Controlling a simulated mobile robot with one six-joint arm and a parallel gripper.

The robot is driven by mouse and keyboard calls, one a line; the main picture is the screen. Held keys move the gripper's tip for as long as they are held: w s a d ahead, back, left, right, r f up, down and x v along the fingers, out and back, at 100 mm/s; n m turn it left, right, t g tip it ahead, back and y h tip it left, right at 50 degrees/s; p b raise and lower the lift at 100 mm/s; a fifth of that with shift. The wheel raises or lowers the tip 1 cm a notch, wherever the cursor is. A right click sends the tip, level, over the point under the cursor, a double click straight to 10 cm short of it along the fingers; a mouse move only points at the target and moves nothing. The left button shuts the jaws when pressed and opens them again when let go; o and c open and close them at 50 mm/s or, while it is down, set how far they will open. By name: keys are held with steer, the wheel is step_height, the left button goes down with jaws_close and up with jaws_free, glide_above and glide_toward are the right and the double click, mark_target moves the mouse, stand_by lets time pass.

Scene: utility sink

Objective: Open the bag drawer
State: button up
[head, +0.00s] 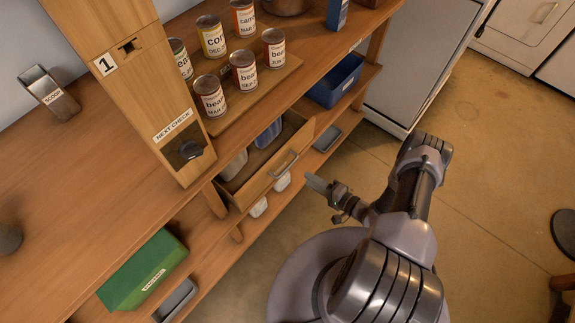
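A wooden drawer (266,177) with a grey bar handle (284,165) sits under the worktop. It stands pulled out, with its inside showing a white item (235,164) and a blue item (268,134). No label reading "bag" can be made out on it. My gripper (318,187) is to the right of the drawer front, a short gap from the handle in the picture, and does not appear to touch it. Its fingers are small and seen at an angle, so whether they are open or shut is unclear. I see nothing held in it.
Several cans stand on a wooden board (262,88) on the worktop. A tall wooden post (150,85) marked 1 rises beside the drawer. A blue bin (336,80) and a green box (143,272) are on the shelving. Open floor (480,185) lies to the right.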

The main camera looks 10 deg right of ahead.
mark_target(288, 166)
steer(key=b+x, duration=0.2)
steer(key=x, duration=0.9)
steer(key=shift+w+a+b, duration=0.15)
steer(key=shift+w+b, duration=0.05)
steer(key=shift+b, duration=0.1)
jaws_close()
stand_by(0.6)
